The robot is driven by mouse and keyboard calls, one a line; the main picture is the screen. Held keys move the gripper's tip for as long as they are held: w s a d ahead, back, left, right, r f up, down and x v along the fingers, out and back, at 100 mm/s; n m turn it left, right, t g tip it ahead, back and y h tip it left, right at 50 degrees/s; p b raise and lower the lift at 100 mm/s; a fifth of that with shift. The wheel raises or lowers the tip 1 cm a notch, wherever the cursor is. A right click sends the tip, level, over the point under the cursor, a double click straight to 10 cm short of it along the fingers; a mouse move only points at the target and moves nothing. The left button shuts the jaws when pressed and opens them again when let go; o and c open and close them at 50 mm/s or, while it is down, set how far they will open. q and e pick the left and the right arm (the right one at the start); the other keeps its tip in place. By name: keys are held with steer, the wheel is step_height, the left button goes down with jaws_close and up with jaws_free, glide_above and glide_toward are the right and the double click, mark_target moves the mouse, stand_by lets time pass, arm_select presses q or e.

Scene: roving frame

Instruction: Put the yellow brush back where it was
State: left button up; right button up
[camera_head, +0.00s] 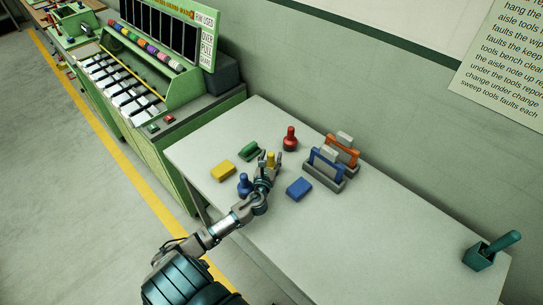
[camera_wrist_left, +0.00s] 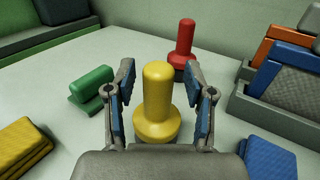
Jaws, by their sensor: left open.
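A yellow piece with an upright rounded handle on a wider round base (camera_wrist_left: 157,95) stands on the grey table (camera_head: 340,235); it also shows in the head view (camera_head: 270,157). No bristles show on it, so I cannot tell for sure that it is the yellow brush. My left gripper (camera_wrist_left: 160,82) is open, with one blue-padded finger on each side of the handle and gaps visible. In the head view my left gripper (camera_head: 270,163) reaches over the table at this piece. A flat yellow block (camera_head: 223,171) lies to its left. My right gripper is not in view.
Orange and blue items stand in grey holders (camera_head: 325,178). The table's middle right is clear.

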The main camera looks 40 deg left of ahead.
arm_select(q)
steer(key=v, duration=1.1)
steer(key=shift+s, duration=0.2)
